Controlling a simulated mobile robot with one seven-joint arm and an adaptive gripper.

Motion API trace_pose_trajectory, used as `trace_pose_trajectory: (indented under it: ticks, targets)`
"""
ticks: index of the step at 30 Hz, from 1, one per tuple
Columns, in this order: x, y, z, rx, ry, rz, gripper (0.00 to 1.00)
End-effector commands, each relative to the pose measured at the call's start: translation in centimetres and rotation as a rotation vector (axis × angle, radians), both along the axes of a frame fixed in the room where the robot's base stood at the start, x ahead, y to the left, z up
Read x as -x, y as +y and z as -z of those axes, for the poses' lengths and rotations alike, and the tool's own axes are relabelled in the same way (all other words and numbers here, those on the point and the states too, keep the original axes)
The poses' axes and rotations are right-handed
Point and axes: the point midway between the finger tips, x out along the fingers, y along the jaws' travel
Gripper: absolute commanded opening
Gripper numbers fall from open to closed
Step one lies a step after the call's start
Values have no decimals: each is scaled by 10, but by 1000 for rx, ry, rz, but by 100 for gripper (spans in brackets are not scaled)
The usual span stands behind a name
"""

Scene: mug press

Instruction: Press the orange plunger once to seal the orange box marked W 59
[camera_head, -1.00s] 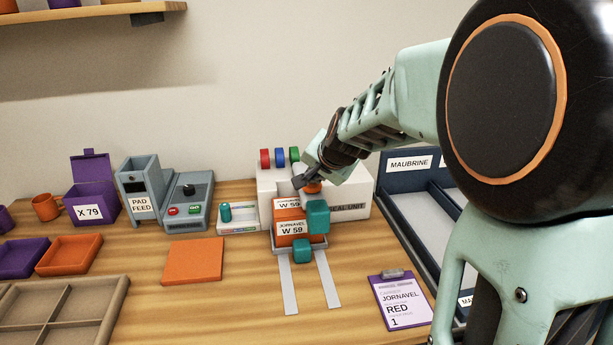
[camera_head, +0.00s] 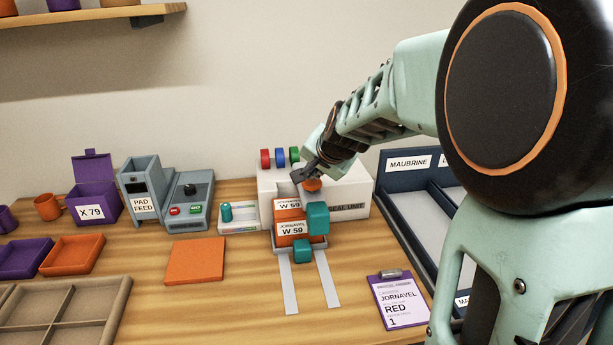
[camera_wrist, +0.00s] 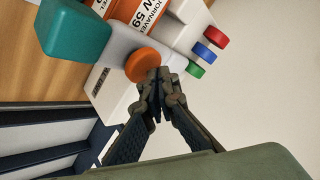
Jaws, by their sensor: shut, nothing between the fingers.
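The orange box marked W 59 (camera_head: 284,242) sits in the front of the white seal unit (camera_head: 352,197), with one label on its front and another just above. The round orange plunger (camera_head: 313,185) is on the seal unit, behind and right of the box. It shows as an orange disc (camera_wrist: 142,65) in the wrist view. My gripper (camera_head: 299,175) is shut and empty, its tips just above and beside the plunger in the head view. In the wrist view the fingertips (camera_wrist: 157,82) overlap the plunger's edge; I cannot tell whether they touch it.
Red, blue and green knobs (camera_head: 280,157) are on the seal unit's back left. A dark blue divided tray (camera_head: 396,222) stands right; a clipboard (camera_head: 402,299) lies in front.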

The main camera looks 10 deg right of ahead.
Motion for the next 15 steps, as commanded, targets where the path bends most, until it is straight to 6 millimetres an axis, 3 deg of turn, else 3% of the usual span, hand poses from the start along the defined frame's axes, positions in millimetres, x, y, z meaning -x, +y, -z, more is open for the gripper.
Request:
trace_pose_trajectory:
  ticks: [5,15]
  targets:
    - [-1,0,-8,1,-3,1,0]
    - [-1,0,-44,1,-4,1,0]
